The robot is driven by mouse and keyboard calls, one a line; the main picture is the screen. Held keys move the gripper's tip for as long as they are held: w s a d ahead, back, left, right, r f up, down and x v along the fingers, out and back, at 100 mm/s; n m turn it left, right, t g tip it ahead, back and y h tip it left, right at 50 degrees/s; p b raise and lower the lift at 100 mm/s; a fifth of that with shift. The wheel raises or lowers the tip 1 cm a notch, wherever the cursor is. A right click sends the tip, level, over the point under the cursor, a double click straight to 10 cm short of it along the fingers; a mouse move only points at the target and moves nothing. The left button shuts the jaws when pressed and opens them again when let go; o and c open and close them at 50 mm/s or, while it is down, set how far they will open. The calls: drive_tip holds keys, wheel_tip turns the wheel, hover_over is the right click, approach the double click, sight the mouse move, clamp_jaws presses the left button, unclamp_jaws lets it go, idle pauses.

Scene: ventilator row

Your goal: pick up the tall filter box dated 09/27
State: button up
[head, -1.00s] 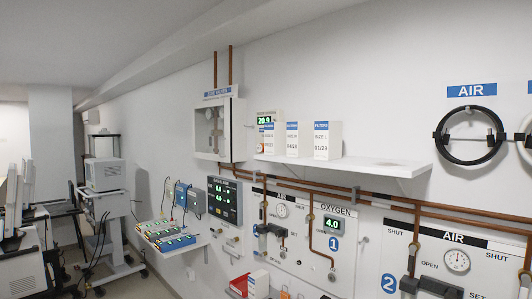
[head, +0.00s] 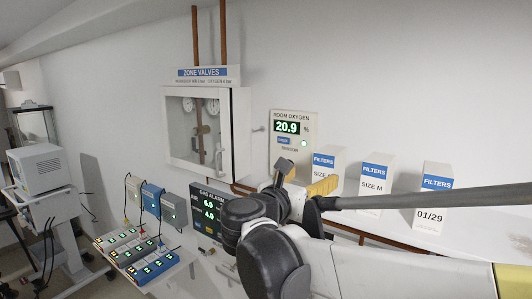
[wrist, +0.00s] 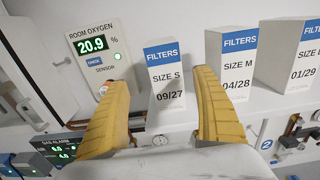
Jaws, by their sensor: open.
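The tall white filter box with a blue band, marked SIZE S and 09/27 (wrist: 168,82), stands upright on the shelf in the wrist view. In the head view it is the leftmost filter box (head: 324,160), its lower part hidden behind my gripper (head: 305,184). In the wrist view my gripper (wrist: 161,82) is open, one yellow finger on each side of the box in the picture.
A SIZE M box dated 04/28 (wrist: 232,65) stands close right of the right finger. A box dated 01/29 (wrist: 296,62) stands further right. The room oxygen sensor (wrist: 95,50) is on the wall beyond the left finger. The zone valve cabinet (head: 208,130) is left of it.

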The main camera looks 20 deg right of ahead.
sight(323, 168)
drive_tip(key=d, duration=0.1)
drive_tip(key=w+d, duration=0.1)
drive_tip(key=d, duration=0.1)
drive_tip(key=w+d, duration=0.1)
drive_tip(key=shift+d+r+p, duration=0.2)
drive_tip(key=shift+r+p, duration=0.15)
drive_tip(key=shift+p, duration=0.05)
drive_tip(key=shift+w+d, duration=0.45)
drive_tip(key=shift+w, duration=0.15)
drive_tip(key=p+x, duration=0.1)
drive_tip(key=x, duration=0.3)
drive_tip(key=shift+w+d+r+p, duration=0.1)
drive_tip(key=shift+w+d+p, duration=0.15)
drive_tip(key=shift+p, duration=0.1)
drive_tip(key=shift+s+a+r, duration=0.1)
drive_tip(key=shift+s, duration=0.1)
drive_tip(key=shift+c, duration=0.2)
drive_tip(key=c, duration=1.3)
